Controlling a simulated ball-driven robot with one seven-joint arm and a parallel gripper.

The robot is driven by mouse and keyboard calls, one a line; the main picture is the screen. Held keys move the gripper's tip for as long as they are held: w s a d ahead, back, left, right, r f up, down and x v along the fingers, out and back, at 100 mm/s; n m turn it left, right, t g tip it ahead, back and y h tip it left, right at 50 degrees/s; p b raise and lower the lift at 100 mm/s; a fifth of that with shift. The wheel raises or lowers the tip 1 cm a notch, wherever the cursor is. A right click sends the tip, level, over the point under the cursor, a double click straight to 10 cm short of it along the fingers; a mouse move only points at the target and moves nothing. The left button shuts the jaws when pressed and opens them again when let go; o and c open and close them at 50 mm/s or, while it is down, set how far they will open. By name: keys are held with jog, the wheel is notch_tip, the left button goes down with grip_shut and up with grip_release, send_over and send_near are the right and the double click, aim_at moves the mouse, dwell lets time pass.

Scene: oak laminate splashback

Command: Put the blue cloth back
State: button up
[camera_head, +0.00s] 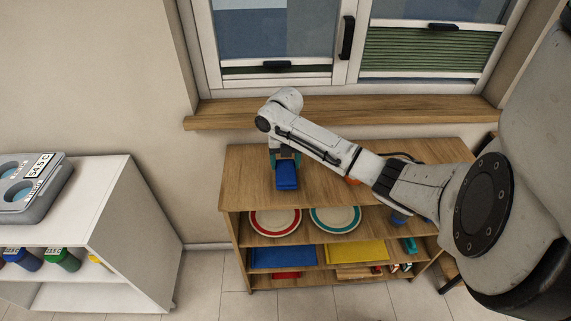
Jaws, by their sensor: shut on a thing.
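My gripper (285,160) points down over the left part of the wooden shelf unit's top (245,180). It is shut on a small blue piece that looks like the folded blue cloth (287,178). The fingers partly hide the cloth's upper end. I cannot tell whether its lower edge touches the top board. A flat blue item (283,257) also lies on a lower shelf, beside a flat yellow one (357,253).
A red-rimmed plate (275,222) and a teal-rimmed plate (335,219) sit below the top. The window sill (340,113) runs behind. A white shelf (130,230) with a grey device (30,188) stands left. My arm covers the top's right part.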

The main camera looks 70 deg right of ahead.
jog(key=shift+f, duration=0.7)
jog(key=shift+f, duration=0.15)
jog(key=o, duration=1.1)
jog(key=shift+o, duration=0.2)
